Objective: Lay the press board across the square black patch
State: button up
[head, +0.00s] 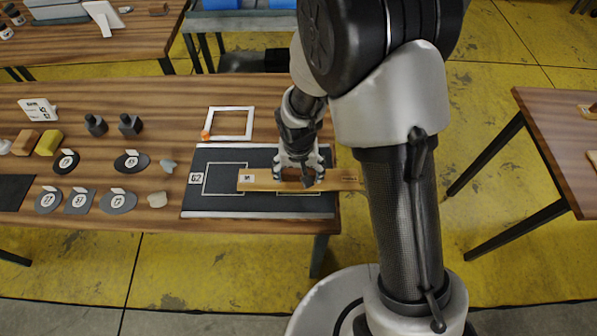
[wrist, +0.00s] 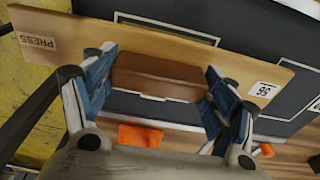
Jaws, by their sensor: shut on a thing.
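The press board (head: 250,182) is a long, light wooden plank. Its brown grip block shows in the wrist view (wrist: 157,77), with the word PRESS at one end and a number label at the other. My gripper (head: 297,182) is shut on this block. The board lies over the dark mat (head: 190,205), its right end past the mat's right side. Whether it touches the mat I cannot tell. White outlines on the mat are partly covered by the board and gripper. I cannot make out a separate square black patch there; it may be hidden or blend in.
A white square frame (head: 231,108) lies behind the mat, with an orange piece (head: 206,135) at its corner. Dark numbered pieces, including a squarish one (head: 80,202), lie left of the mat. A yellow block (head: 48,142) and dark weights (head: 130,126) stand farther back. Another table (head: 550,130) is at right.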

jog(key=shift+f, duration=0.1)
jog(key=o, duration=1.2)
notch_tip(320, 180, up, 12)
jog(key=s+r+p, duration=0.1)
jog(key=s+p, duration=0.1)
jog(key=p, duration=0.2)
notch_tip(320, 180, up, 7)
send_over(299, 184)
jog(key=s+d, duration=0.2)
jog(key=d, duration=0.2)
jog(key=s+d+r+t, duration=0.1)
jog(key=s+d+r, duration=0.3)
jog(key=s+r, duration=0.2)
jog(key=s+d+r+t, duration=0.2)
jog(key=s+d+r, duration=0.2)
jog(key=s, duration=0.6)
notch_tip(299, 184, up, 3)
jog(key=shift+d+f, duration=0.2)
jog(key=shift+d, duration=0.05)
